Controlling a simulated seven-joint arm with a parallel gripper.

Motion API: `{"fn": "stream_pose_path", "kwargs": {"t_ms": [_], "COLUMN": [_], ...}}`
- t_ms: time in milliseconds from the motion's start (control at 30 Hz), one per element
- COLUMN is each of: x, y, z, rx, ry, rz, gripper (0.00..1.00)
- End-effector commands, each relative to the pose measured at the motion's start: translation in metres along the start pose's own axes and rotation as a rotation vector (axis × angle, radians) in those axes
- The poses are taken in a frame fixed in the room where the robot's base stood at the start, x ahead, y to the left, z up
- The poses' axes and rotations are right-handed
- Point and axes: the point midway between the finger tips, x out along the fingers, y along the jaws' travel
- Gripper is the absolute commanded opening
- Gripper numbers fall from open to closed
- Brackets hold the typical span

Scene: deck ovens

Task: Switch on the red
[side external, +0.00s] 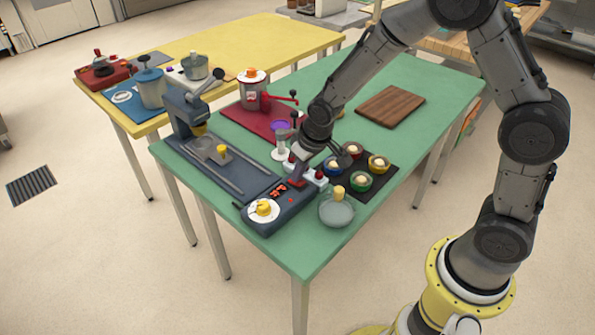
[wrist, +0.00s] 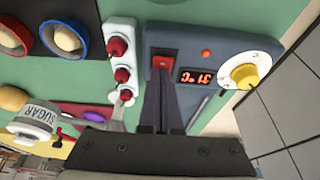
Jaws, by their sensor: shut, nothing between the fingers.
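A blue-grey control unit (side external: 272,213) lies at the near edge of the green table. In the wrist view it carries a red rocker switch (wrist: 163,62), a round red lamp (wrist: 206,53), a red-digit display (wrist: 197,77) and a yellow knob (wrist: 244,74) on a white dial. Beside it, a white strip (wrist: 121,33) bears several red-capped levers (wrist: 122,75). My gripper (wrist: 164,76) is shut and empty, its fingertips at the rocker's edge; I cannot tell whether they touch it. In the side view my gripper (side external: 298,180) hides most of the rocker.
Colourful bowls (side external: 378,162) sit on a black mat right of my gripper. A glass jar (side external: 336,211) with a yellow top stands close to the unit. A grey press (side external: 186,112) stands left. A wooden board (side external: 391,106) lies behind; green table around it is clear.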

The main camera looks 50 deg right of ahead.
Motion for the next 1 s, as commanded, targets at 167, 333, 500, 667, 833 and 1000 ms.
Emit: {"fn": "stream_pose_path", "kwargs": {"t_ms": [167, 333, 500, 667, 833, 1000], "x": [-0.002, -0.002, -0.002, -0.007, -0.032, -0.070], "y": [0.000, 0.000, 0.000, 0.000, 0.000, 0.000], "z": [0.011, 0.014, 0.014, 0.013, 0.012, 0.013], "rx": [-0.001, -0.001, 0.000, 0.000, 0.001, 0.000], "ry": [-0.007, -0.008, -0.009, -0.007, 0.002, 0.005], "rz": [0.001, 0.001, 0.001, 0.001, -0.001, -0.001], "gripper": [0.00, 0.00, 0.00, 0.00, 0.00, 0.00]}}
